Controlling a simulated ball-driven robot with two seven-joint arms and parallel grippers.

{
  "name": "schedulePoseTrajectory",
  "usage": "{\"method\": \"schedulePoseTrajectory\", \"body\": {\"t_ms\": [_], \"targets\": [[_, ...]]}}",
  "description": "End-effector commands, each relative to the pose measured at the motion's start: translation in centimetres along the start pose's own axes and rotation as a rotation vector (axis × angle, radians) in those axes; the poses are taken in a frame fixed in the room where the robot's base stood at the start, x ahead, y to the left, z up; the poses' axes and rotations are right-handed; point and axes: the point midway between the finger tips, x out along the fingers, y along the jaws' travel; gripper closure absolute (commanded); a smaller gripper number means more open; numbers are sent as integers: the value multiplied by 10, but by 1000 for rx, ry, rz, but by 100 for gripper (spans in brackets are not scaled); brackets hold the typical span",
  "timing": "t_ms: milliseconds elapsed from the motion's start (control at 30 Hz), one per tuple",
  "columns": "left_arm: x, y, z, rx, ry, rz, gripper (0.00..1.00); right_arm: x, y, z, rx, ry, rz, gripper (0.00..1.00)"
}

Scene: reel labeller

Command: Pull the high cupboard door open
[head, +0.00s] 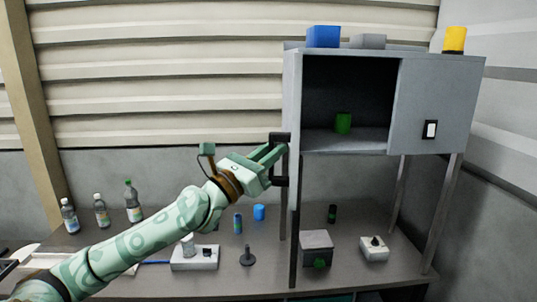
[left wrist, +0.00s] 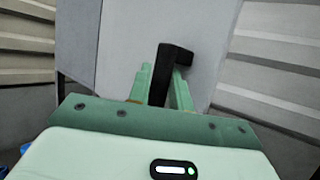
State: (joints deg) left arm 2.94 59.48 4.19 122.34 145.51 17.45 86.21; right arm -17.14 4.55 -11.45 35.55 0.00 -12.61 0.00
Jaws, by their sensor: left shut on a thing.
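The grey high cupboard (head: 437,108) stands on posts above the bench. Its left door (head: 291,95) stands open, swung out and seen nearly edge-on. The left half of the inside is exposed, with a green cup (head: 343,122) on its floor. The black door handle (head: 280,138) is on the door's outer face. My left gripper (head: 277,160) is shut on it. In the left wrist view the handle (left wrist: 174,53) passes between the fingers, with the door's pale panel (left wrist: 130,40) behind. My right gripper is not in view.
A blue box (head: 323,37), a grey box (head: 368,41) and a yellow item (head: 454,39) sit on the cupboard. The bench (head: 270,275) below holds several bottles, a grey box (head: 316,247), small boxes with knobs and cylinders.

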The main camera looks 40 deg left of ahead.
Motion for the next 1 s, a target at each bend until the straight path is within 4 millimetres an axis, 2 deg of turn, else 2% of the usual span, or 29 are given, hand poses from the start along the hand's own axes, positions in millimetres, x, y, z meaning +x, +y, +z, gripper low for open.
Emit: {"method": "schedulePoseTrajectory", "body": {"t_ms": [300,333,367,400,833,1000], "targets": [[1,1,2,-1,-4,2,100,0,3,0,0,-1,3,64],[1,1,2,-1,-4,2,71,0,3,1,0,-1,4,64],[1,1,2,-1,-4,2,63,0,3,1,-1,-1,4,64],[1,1,2,-1,-3,1,58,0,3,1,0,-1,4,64],[-1,0,0,0,-1,1,58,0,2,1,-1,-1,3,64],[-15,1,-3,-2,1,2,58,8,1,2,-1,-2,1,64]]}}
